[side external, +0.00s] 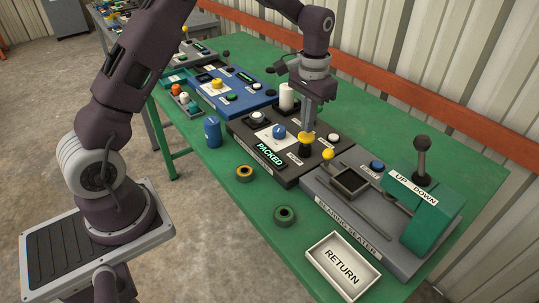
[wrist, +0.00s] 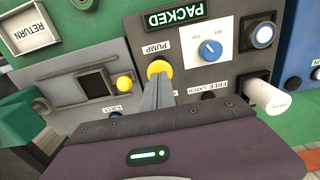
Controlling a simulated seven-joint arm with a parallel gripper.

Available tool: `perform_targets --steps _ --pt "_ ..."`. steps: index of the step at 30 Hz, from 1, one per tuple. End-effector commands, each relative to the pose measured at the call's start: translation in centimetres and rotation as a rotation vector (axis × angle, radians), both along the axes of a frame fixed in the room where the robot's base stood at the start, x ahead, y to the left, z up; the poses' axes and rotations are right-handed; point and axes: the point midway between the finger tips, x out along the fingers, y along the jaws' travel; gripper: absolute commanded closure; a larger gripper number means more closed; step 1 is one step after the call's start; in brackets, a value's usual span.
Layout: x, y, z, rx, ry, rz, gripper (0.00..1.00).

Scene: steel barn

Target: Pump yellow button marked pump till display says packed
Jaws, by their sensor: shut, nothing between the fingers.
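The yellow button (wrist: 159,70) has a PUMP label (wrist: 157,49) beside it in the wrist view. In the side view the yellow button (side external: 305,148) sits on the dark panel, under my fingertips. The display (side external: 269,154) reads PACKED in lit green letters; it also shows upside down in the wrist view (wrist: 174,18). My gripper (side external: 309,125) is shut and empty, pointing down, with its tips at the yellow button. In the wrist view my fingers (wrist: 158,85) overlap the button's near edge; I cannot tell whether they press it.
A blue dial (side external: 279,131) and a white cylinder (side external: 286,97) are on the same panel. The bearing seater (side external: 322,206) with its tall black-knobbed lever (side external: 422,143) stands to the right. A RETURN tray (side external: 312,252) is at the front. Green table space lies front left.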

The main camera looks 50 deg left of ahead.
Motion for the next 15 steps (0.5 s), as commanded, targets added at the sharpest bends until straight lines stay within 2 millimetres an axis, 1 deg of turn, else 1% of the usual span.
perform_targets --steps 9,12,15 --pt "0.1 0.0 3.3 0.000 -0.002 0.000 1.00" --pt "0.1 0.0 4.2 0.000 -0.002 0.000 1.00" --pt "0.0 0.0 4.7 0.000 -0.001 0.000 1.00"
